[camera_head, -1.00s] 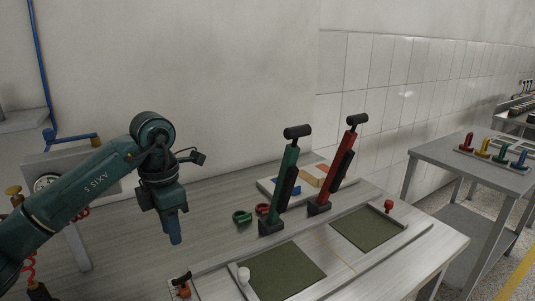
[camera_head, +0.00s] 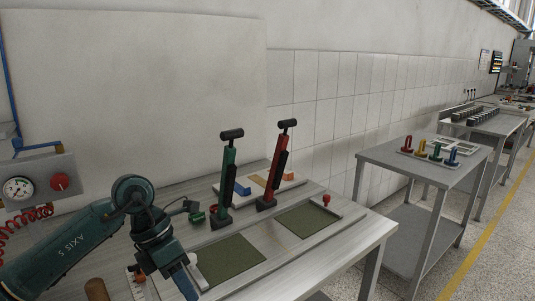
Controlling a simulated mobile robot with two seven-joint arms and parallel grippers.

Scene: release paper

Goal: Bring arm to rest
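My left arm comes in from the lower left, and its gripper (camera_head: 186,284) points down over the front left of the workbench (camera_head: 341,250). The fingers look close together, but their gap is not clear from this angle. I see nothing held in them. The gripper hides part of the bench and the near corner of the left dark green mat (camera_head: 231,262). My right arm and gripper do not show.
A green-handled pump (camera_head: 227,175) and a red-handled one (camera_head: 276,168) stand upright behind the mats. A tray (camera_head: 297,180) with blocks lies behind them. A second table (camera_head: 375,153) with coloured pegs stands right. A gauge box (camera_head: 45,180) is at left.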

